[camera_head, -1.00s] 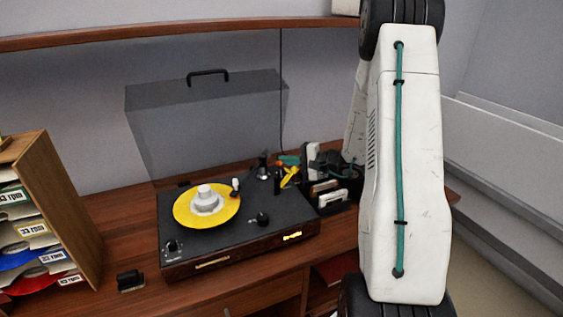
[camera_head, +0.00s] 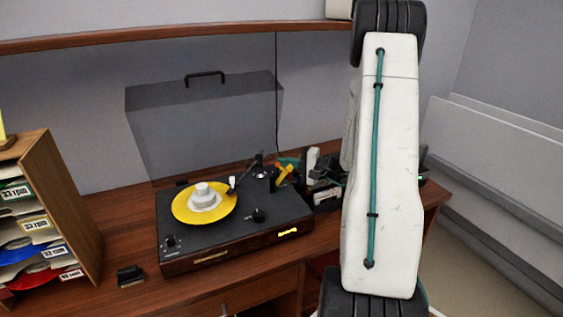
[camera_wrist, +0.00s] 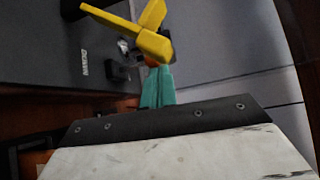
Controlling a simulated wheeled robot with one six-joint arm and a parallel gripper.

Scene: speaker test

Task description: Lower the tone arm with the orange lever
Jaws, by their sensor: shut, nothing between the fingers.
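The turntable (camera_head: 190,250) stands on the desk with a yellow record (camera_head: 182,212) on its platter. Its tone arm (camera_head: 245,172) reaches from the back right, its head at the record's right edge; I cannot tell whether the needle touches. The yellow-orange lever (camera_head: 284,172) stands up at the turntable's back right. In the wrist view the lever (camera_wrist: 148,40) looks yellow and lies just beyond my gripper (camera_wrist: 156,78). My gripper's teal fingers are together, with a small orange patch at their tip close to the lever. I cannot tell whether they touch.
A dark tray of small items (camera_head: 325,190) stands right of the turntable. A record rack (camera_head: 65,190) is at the left and a small black block (camera_head: 130,276) in front. The clear lid (camera_head: 205,115) stands open behind. My arm covers the right side.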

